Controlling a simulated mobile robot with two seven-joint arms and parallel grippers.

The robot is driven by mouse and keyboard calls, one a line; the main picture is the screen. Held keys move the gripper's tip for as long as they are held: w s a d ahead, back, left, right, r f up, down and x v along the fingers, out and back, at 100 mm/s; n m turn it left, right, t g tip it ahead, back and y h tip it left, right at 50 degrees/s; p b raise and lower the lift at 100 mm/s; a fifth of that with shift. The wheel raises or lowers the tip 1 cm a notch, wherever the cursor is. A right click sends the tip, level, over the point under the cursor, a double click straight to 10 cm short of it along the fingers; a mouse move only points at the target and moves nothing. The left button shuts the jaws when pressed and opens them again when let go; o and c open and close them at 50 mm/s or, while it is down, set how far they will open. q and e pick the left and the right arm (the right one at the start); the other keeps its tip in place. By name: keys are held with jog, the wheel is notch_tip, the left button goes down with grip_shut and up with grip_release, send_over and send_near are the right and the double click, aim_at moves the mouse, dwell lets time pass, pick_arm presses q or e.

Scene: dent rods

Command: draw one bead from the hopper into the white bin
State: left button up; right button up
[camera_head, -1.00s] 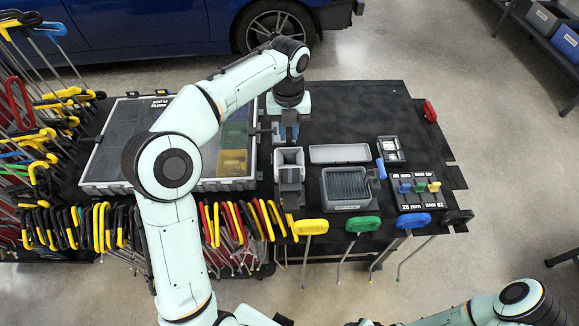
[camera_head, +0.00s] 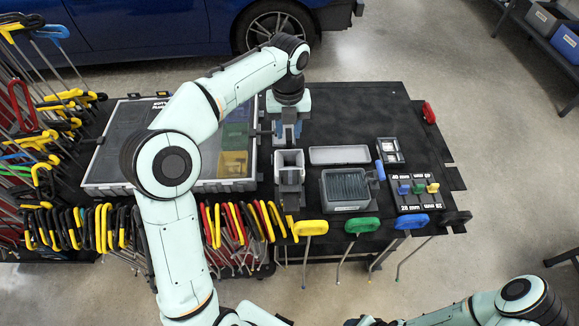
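A small open box with a pale rim (camera_head: 289,157), which looks like the white bin, stands on the black cart top. A grey block (camera_head: 291,177) adjoins its near side; I cannot tell whether this is the hopper. My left gripper (camera_head: 287,136) points down just beyond the box's far side, above or against a grey-blue part there. The arm and the steep view hide its fingertips, so I cannot tell whether it is open or shut or touching anything. No bead can be made out. My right arm is low at the right edge and its gripper is out of view.
A large sectioned case (camera_head: 115,170) lies left. A pale tray (camera_head: 340,154), a grey slotted box (camera_head: 346,190) and a marked rack (camera_head: 412,193) stand right. Coloured-handled rods line the front edge and left side. The cart's far right top (camera_head: 350,110) is clear.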

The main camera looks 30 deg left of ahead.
pick_arm(q)
notch_tip(320, 180, up, 4)
jog(key=shift+w+f+p, duration=0.1)
jog(key=shift+f+p, duration=0.15)
jog(key=shift+p, duration=0.6)
jog(key=shift+w+r, duration=0.1)
jog(key=shift+r, duration=0.95)
pick_arm(e)
jog(key=shift+t, duration=0.3)
jog(key=w+r, duration=0.3)
jog(key=shift+w, duration=0.3)
